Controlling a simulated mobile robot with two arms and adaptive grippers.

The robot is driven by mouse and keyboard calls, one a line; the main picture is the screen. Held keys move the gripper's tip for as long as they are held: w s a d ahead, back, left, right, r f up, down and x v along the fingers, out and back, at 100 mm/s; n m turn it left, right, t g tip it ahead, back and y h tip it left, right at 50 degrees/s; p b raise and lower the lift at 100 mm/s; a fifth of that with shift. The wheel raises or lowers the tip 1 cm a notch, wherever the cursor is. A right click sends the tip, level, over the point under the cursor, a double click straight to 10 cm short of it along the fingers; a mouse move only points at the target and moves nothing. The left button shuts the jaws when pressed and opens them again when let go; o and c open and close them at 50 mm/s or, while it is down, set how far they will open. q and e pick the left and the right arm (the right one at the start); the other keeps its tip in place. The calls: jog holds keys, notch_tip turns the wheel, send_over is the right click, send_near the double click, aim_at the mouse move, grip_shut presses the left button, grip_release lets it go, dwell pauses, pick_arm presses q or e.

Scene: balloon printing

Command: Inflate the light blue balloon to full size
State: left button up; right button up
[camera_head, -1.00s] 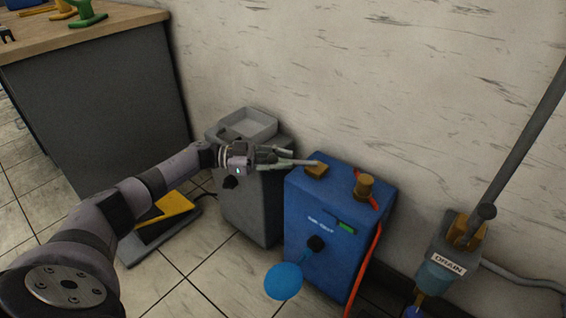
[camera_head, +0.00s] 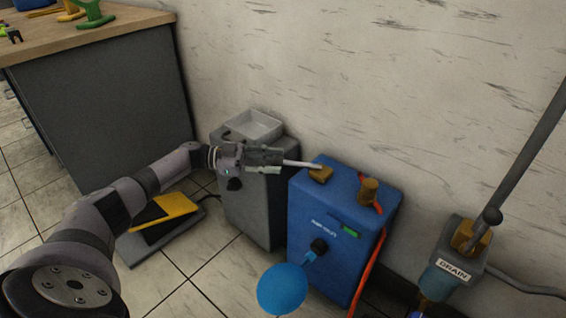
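The light blue balloon (camera_head: 282,288) hangs on the nozzle (camera_head: 319,246) at the front of a blue pump box (camera_head: 330,215). It is rounded and partly inflated. A pale lever rod (camera_head: 303,164) runs left from a brown block (camera_head: 321,174) on top of the box. My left gripper (camera_head: 282,160) is at the free end of this rod, with its fingers around or beside it. Whether they grip it cannot be told. My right gripper is not in view.
A grey box with a tray (camera_head: 254,124) on top stands left of the pump. A yellow pedal (camera_head: 166,211) lies on the floor. A red hose (camera_head: 368,268) runs down the pump. A drain unit (camera_head: 452,268) stands at right, a workbench (camera_head: 100,110) at upper left.

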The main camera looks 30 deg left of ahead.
pick_arm(q)
jog(key=shift+v, duration=2.25)
